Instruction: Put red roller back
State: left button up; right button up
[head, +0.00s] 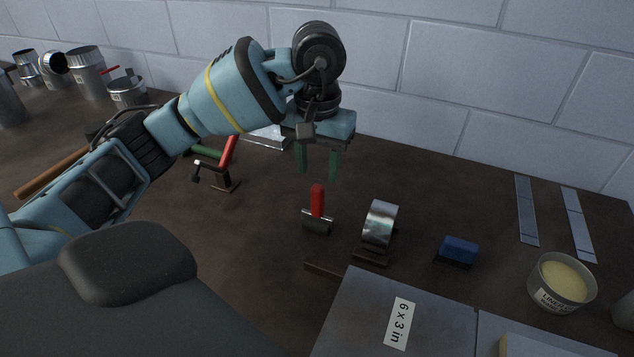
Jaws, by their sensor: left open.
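The red roller (317,202) stands on the dark table near the middle of the head view. Its red handle points up and its metal roller is at the bottom. My left gripper (319,173) is above and slightly behind it in the picture. Its two green fingers point down, apart, with nothing between them. The fingertips appear clear of the handle. My right gripper is not in view.
A metal ring on a stand (380,224) is right of the roller, with a blue block (459,250) beyond. A small stand with red and green handles (228,160) is left. Grey sheets (355,320) lie in front; a tub (561,283) stands right.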

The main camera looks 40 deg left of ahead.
pick_arm(q)
notch_tip(320, 180, up, 4)
jog(key=shift+r+p, duration=0.1)
jog(key=shift+p, duration=0.25)
dwell(0.4)
